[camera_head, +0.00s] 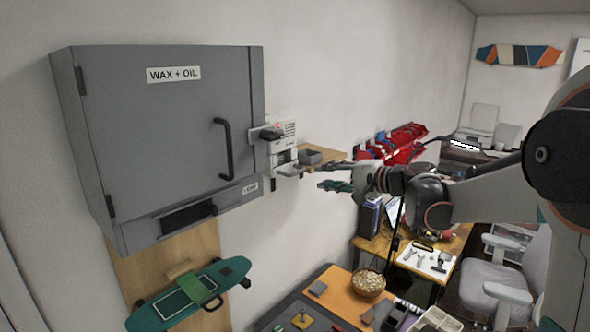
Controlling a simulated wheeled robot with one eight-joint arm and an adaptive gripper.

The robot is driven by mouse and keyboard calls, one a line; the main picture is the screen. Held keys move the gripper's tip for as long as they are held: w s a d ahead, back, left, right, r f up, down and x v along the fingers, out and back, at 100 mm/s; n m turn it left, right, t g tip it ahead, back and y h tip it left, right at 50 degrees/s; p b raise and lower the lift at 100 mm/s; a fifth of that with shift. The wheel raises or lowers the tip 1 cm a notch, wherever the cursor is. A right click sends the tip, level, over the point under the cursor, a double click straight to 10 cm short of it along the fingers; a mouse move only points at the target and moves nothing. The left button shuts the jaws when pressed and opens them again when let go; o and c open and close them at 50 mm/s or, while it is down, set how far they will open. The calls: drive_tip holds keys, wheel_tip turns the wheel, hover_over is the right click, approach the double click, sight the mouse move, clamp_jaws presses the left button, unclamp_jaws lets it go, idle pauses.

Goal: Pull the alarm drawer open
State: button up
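A pale grey wall unit (288,139) with a small red light is mounted just right of the grey cabinet; it looks like the alarm. Its lower part (290,169) sticks out, but I cannot tell how far any drawer is open. My gripper (332,177) reaches in from the right, a little to the right of this lower part in the picture. Its fingers point left. Contact with the unit cannot be made out.
The grey "WAX + OIL" cabinet (160,120) with a black handle (224,148) is at left. A wooden shelf (328,153) with a small grey box (311,156) is behind my gripper. A teal skateboard (190,294) hangs below the cabinet. A workbench (343,304) stands below.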

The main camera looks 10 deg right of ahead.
sight(295, 174)
drive_tip(key=p+x, duration=0.1)
drive_tip(key=x, duration=1.1)
drive_tip(key=shift+w+a+f+p, duration=0.15)
drive_tip(key=shift+w+a+p, duration=0.1)
drive_tip(key=shift+p, duration=0.15)
